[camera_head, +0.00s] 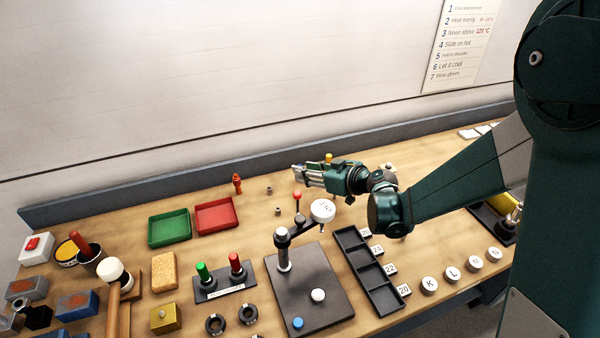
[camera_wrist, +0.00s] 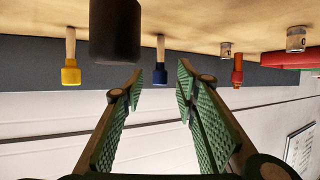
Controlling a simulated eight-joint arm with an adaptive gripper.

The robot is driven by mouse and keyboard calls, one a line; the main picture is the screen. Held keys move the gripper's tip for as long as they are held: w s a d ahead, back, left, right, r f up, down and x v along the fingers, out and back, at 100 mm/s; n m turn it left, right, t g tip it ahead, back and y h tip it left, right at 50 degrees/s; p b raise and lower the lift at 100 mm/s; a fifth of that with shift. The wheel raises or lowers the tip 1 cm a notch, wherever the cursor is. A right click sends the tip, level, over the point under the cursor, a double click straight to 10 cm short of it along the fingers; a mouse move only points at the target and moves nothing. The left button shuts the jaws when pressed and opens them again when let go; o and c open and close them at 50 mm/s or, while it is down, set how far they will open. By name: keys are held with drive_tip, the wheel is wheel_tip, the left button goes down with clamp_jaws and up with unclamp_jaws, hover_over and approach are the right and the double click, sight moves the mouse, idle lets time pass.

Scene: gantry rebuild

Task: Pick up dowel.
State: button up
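Several upright pegs that could be the dowel show in the wrist view, which looks upside down. One has a wooden shaft and blue end (camera_wrist: 160,72), one a wooden shaft and yellow end (camera_wrist: 70,70), and one is red (camera_wrist: 237,70). The frames do not tell which is the dowel. My gripper (camera_wrist: 161,72) is open and empty, its green-padded fingers apart, with the blue-ended peg beyond and between the tips. In the head view my gripper (camera_head: 300,172) is above the bench's back part. The yellow end (camera_head: 328,158) shows behind it; the red peg (camera_head: 237,184) stands left.
A dark cylinder (camera_wrist: 115,30) is close, beside the left finger in the wrist view. Small metal parts (camera_head: 269,190) stand near a red tray (camera_head: 216,216) and a green tray (camera_head: 168,228). A stand with a white round head (camera_head: 322,211) rises in front of my gripper.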

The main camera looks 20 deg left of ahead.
drive_tip(key=shift+x, duration=1.7)
clamp_jaws()
